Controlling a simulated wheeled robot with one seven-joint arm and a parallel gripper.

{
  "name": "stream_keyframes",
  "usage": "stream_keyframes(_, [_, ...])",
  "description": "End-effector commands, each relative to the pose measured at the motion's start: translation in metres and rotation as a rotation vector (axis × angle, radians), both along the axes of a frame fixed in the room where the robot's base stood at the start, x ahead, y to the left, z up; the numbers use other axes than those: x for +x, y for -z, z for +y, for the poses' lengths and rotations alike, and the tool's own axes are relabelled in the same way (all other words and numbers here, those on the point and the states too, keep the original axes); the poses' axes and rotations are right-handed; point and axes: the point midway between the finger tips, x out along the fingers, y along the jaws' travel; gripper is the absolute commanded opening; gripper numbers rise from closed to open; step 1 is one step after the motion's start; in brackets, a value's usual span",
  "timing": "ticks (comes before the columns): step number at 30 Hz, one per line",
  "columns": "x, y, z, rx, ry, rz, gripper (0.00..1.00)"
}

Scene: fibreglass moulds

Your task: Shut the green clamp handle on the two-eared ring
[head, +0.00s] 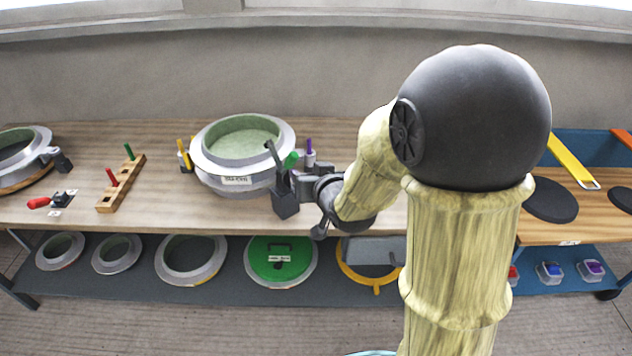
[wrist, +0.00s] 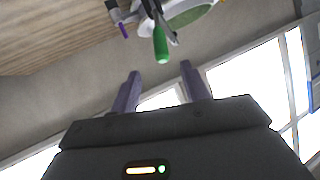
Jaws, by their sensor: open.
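The two-eared ring (head: 205,172) is a grey ring mould with a pale green inside and a white label, on the bench. It shows partly at the top of the wrist view (wrist: 190,16). The green clamp handle (head: 291,159) stands up at the ring's right side. In the wrist view the handle (wrist: 161,45) lies just ahead of the fingertips, roughly between their lines and apart from them. My gripper (head: 281,168) is open and empty at the ring's front right; its two fingers also show in the wrist view (wrist: 160,72). The clamp's base is mostly hidden.
A purple handle (head: 309,147) stands close to the right of the green one, and a yellow handle (head: 184,155) at the ring's left. A wooden block (head: 122,183) with red and green pegs, a red-handled clamp (head: 40,202) and another ring (head: 35,135) stand farther left.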

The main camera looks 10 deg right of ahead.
Motion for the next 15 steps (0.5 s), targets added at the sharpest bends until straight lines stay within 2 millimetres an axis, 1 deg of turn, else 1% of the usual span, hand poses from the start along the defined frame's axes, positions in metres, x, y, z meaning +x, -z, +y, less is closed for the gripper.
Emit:
stream_keyframes(3, [-0.016,-0.006,-0.005,0.001,0.001,-0.003,0.46])
stream_keyframes(7, [-0.028,-0.012,-0.008,0.0,-0.001,-0.002,0.46])
stream_keyframes(10, [-0.034,-0.015,-0.01,0.0,-0.001,-0.002,0.46])
stream_keyframes(15, [-0.037,-0.016,-0.011,0.0,0.0,0.0,0.46])
